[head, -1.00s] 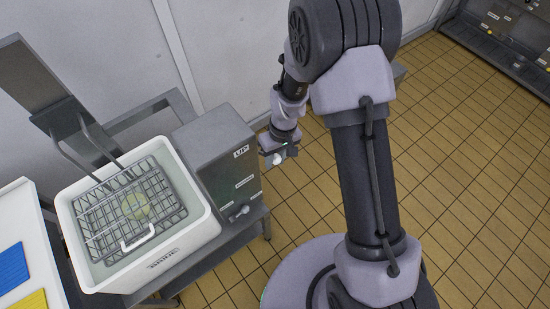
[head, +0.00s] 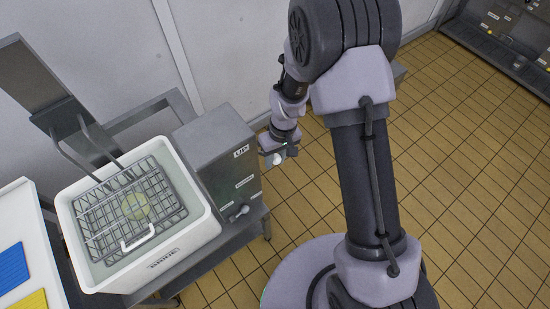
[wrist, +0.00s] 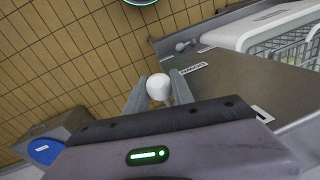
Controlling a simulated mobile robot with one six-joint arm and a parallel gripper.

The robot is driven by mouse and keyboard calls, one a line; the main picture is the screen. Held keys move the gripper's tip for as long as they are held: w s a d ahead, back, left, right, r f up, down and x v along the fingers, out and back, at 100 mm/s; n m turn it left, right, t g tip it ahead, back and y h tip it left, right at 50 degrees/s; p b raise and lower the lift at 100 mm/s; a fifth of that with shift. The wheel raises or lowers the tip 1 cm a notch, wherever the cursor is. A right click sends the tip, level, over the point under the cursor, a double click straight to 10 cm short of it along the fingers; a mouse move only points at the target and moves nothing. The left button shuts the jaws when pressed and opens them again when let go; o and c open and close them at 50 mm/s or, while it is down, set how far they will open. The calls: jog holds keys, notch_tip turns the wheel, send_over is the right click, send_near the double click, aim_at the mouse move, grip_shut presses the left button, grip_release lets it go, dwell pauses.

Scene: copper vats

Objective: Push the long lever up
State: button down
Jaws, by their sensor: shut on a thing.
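The long lever's white rounded knob (wrist: 158,87) sits between the two grey fingers of my gripper (wrist: 160,96) in the wrist view. The fingers are shut on it. In the head view my gripper (head: 278,152) is at the right side of the grey control box (head: 215,150), near its "UP" label. The white knob (head: 277,160) shows just below the fingers there. The lever's rod is hidden by the gripper, so its angle cannot be told.
A smaller knob (head: 239,213) sticks out low on the box. Left of the box stands a white water vat (head: 205,228) with a wire basket (head: 105,218) inside. Open tiled floor (head: 480,180) lies to the right. A blue-topped grey thing (wrist: 45,150) shows lower left in the wrist view.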

jog(key=p, duration=0.1)
jog(key=r+p, duration=0.1)
jog(key=p, duration=0.1)
jog(key=shift+w+a+r+g, duration=0.25)
jog(key=shift+w+r+g, duration=0.05)
jog(key=shift+w+r, duration=0.05)
jog(key=shift+w+a+r+h+p, duration=0.15)
jog(key=shift+w+a+h+p, duration=0.25)
jog(key=shift+p, duration=0.55)
jog(key=shift+d, duration=0.15)
jog(key=c, duration=1.1)
grip_release()
jog(key=shift+f, duration=0.2)
